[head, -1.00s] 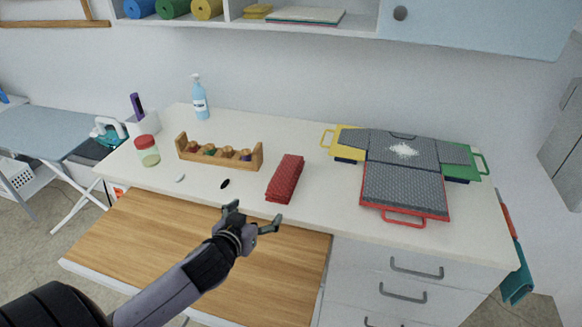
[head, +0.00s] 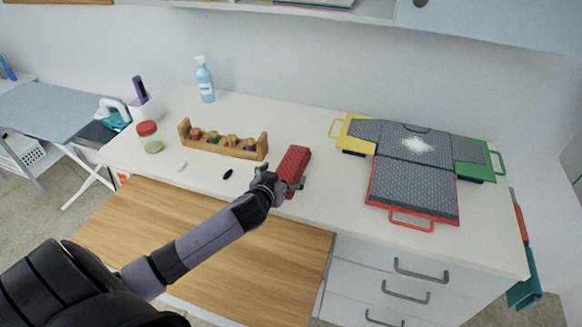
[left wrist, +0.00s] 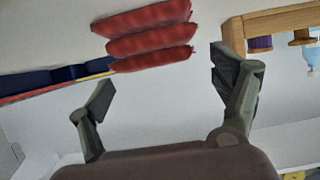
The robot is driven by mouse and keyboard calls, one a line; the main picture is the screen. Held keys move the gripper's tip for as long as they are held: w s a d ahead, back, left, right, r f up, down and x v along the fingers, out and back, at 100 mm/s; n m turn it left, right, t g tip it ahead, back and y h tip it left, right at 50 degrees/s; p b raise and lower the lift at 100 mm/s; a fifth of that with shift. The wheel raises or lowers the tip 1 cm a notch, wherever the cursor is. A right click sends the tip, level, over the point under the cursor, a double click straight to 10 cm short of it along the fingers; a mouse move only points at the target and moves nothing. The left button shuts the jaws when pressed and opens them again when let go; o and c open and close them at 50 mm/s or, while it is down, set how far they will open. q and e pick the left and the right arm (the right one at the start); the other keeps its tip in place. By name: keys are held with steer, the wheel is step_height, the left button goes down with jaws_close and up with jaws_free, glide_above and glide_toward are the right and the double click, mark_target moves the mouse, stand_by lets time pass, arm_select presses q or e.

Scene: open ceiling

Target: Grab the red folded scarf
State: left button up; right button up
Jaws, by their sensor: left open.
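The red folded scarf (head: 295,164) lies on the white counter, right of the wooden spool rack. In the left wrist view the scarf (left wrist: 150,38) shows as stacked red folds, beyond the fingertips and toward the top. My left gripper (head: 283,186) is at the scarf's near end in the head view and covers part of it. In the left wrist view the gripper (left wrist: 160,80) is open, with nothing between its fingers. I cannot tell whether a finger touches the scarf. My right gripper is not in view.
The wooden rack (head: 225,150) with spools stands left of the scarf. A folding board (head: 412,185) with coloured handles lies to the right. A small black object (head: 228,174) lies near the counter's front. A jar (head: 149,137) and spray bottle (head: 206,80) stand farther left.

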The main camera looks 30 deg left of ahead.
mark_target(289, 167)
arm_select(q)
steer(key=shift+w+a+f, duration=0.1)
steer(key=shift+w, duration=0.35)
steer(key=shift+w+a+p, duration=0.1)
steer(key=shift+w+p, duration=0.2)
steer(key=x, duration=0.2)
steer(key=p+x, duration=0.1)
steer(key=x, duration=0.1)
steer(key=shift+w+r, duration=0.15)
steer(key=shift+r, duration=0.1)
steer(key=shift+w+a+f, duration=0.1)
steer(key=shift+w+f, duration=0.05)
steer(key=shift+w, duration=0.05)
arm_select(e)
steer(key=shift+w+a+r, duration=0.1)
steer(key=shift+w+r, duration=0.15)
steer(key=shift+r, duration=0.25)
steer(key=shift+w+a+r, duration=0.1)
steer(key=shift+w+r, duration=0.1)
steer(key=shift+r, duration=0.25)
arm_select(q)
steer(key=shift+c, duration=1.3)
steer(key=shift+s, duration=0.1)
steer(key=c, duration=0.9)
steer(key=shift+c, duration=0.8)
